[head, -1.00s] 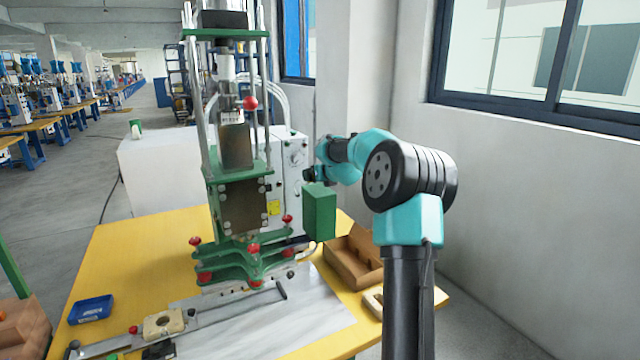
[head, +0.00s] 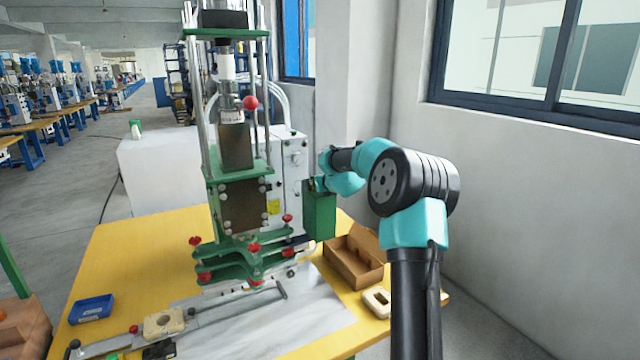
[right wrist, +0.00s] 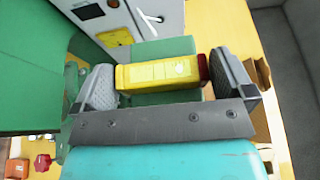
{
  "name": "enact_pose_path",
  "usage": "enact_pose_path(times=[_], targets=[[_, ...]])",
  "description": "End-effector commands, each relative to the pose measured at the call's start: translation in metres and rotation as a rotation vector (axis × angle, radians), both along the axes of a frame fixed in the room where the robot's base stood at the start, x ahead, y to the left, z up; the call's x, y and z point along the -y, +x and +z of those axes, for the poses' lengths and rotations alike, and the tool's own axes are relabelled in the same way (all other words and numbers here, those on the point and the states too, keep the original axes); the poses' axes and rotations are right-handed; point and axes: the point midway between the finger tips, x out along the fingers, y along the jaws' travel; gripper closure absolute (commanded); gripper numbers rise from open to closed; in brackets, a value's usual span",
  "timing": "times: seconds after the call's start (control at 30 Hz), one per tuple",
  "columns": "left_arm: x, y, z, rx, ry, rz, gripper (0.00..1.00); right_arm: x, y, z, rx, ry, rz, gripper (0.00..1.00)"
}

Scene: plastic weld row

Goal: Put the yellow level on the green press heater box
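The green press heater box (head: 320,217) stands at the right side of the press. My right gripper (head: 318,184) is at its top edge in the head view, its fingers mostly hidden there. In the right wrist view my right gripper (right wrist: 165,82) has the yellow level (right wrist: 158,75) between its two fingers, which appear to touch both ends; the red end is at the right finger. A green surface (right wrist: 165,47), seemingly the box, shows behind and below the level. I cannot tell whether level and box touch. My left gripper is not in view.
The green press (head: 240,190) with red knobs rises beside the box. A cardboard box (head: 352,262) and a cream part (head: 377,302) lie right on the yellow table (head: 130,248). A blue tray (head: 91,309) is at front left. A white wall stands close to my right arm.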

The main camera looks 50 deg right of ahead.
Motion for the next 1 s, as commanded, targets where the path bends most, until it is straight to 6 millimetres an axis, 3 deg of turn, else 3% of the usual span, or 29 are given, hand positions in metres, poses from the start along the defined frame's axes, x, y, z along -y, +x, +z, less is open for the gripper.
enact_pose_path(times=[0.23, 0.37, 1.0], targets=[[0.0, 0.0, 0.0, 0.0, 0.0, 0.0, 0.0, 0.0, -0.001, 0.004, 0.001, -0.001, 0.0, 0.0], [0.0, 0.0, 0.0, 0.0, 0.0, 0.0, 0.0, -0.004, -0.013, 0.009, 0.001, 0.0, -0.001, 0.0], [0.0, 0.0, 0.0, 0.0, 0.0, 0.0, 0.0, -0.033, -0.096, 0.045, 0.001, -0.001, -0.001, 0.0]])
